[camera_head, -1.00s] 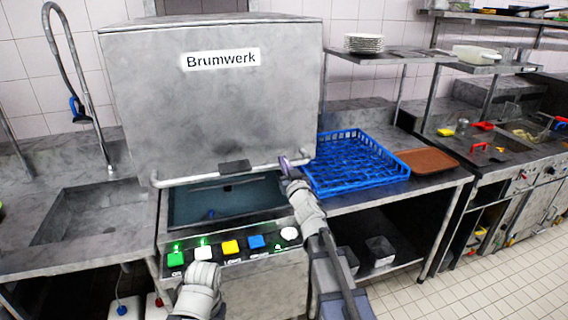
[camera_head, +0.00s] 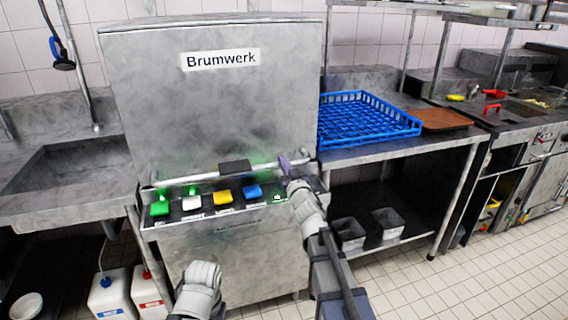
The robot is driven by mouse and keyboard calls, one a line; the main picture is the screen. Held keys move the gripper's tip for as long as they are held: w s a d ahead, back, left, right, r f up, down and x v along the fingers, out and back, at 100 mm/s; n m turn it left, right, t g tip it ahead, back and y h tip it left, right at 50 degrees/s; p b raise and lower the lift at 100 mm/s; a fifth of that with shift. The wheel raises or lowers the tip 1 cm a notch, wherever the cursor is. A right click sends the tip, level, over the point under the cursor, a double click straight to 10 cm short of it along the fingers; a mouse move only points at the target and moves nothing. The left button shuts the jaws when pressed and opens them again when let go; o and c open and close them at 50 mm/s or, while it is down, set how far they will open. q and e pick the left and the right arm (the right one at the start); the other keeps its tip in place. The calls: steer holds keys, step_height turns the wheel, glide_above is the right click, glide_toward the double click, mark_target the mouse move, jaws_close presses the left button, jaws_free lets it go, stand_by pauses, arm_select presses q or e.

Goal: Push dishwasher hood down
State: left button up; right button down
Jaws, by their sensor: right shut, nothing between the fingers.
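The dishwasher hood (camera_head: 215,115) is a large grey metal box labelled Brumwerk. Its lower edge now sits just above the button panel (camera_head: 225,200), and no opening shows beneath it. A horizontal bar handle (camera_head: 205,178) runs along its lower front. My right gripper (camera_head: 285,163) is shut at the right end of the handle, with nothing held; whether it touches the bar is hard to tell. My left arm shows at the bottom, in front of the machine, but its fingers cannot be made out.
A blue rack (camera_head: 365,122) and a brown tray (camera_head: 442,119) lie on the right counter. A sink (camera_head: 70,175) is at left. White canisters (camera_head: 112,295) stand on the floor below. Floor at the lower right is clear.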

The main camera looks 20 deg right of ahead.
arm_select(q)
steer(key=shift+f, duration=0.35)
arm_select(e)
steer(key=shift+s+f, duration=0.1)
steer(key=shift+f, duration=0.25)
